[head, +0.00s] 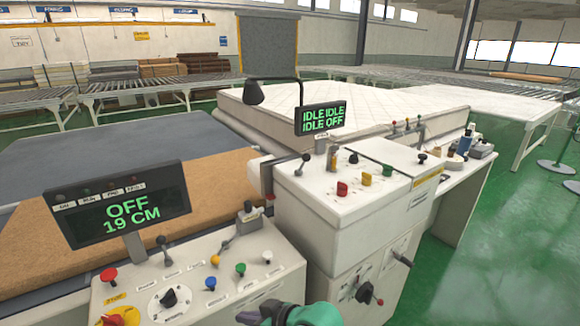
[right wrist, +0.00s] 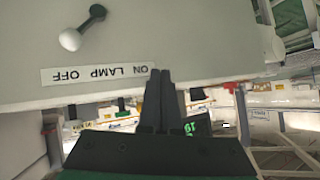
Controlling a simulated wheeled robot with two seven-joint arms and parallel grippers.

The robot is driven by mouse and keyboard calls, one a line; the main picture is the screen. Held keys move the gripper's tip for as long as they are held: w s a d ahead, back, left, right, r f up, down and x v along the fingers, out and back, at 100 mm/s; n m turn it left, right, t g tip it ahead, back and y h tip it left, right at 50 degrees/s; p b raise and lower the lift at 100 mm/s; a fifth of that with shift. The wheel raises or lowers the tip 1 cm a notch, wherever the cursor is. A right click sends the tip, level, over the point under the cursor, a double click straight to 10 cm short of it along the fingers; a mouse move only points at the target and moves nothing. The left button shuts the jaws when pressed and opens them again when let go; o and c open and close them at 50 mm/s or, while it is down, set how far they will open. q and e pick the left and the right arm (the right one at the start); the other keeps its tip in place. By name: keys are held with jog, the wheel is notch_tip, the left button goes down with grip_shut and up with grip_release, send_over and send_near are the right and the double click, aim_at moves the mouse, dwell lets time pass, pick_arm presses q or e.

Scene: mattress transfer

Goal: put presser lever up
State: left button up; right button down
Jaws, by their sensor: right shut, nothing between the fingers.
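No label reading "presser" is legible, so I cannot tell which lever is the presser lever. A dark-knobbed lever (head: 304,160) stands at the left end of the white machine. The front control panel (head: 190,262) carries a white-knobbed lever (head: 267,258) and several coloured ones. My right gripper (head: 248,317) is at the bottom edge of the head view, just in front of this panel. In the right wrist view its two fingers (right wrist: 160,78) are together and empty. Ahead of them, apart, is a white-tipped lever (right wrist: 72,38) above an upside-down "ON LAMP OFF" label (right wrist: 95,74). My left gripper is not in view.
A display (head: 125,210) reads "OFF 19 CM"; another (head: 321,118) reads "IDLE IDLE IDLE OFF". A white mattress (head: 360,98) lies behind the machine. A brown board (head: 200,185) lies at left. A red knob (head: 108,274) and a rotary dial (head: 169,297) sit on the front panel.

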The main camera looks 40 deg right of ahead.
jog(key=w+d+r+m+t+h, duration=0.1)
jog(key=w+r+m+t, duration=0.2)
jog(key=r+t, duration=0.3)
jog(key=w+d+r+m+t, duration=0.1)
jog(key=w+r+m+t, duration=0.25)
jog(key=r, duration=0.55)
jog(key=w+d+r+m+t+h, duration=0.1)
jog(key=w+r+m+t, duration=0.25)
jog(key=r, duration=0.35)
jog(key=d+r+m+h, duration=0.5)
jog(key=d+m+h, duration=0.3)
jog(key=m+h, duration=0.6)
jog(key=s+d+f+m+g+h, duration=0.3)
jog(key=d+f+m+g+h, duration=0.3)
jog(key=m+g, duration=0.8)
jog(key=shift+s+d+f+m+g+h, duration=0.15)
jog(key=shift+d+f+m+g+h, duration=0.2)
jog(key=shift+d+g+h, duration=0.55)
jog(key=shift+d+r, duration=0.1)
jog(key=shift+d, duration=0.05)
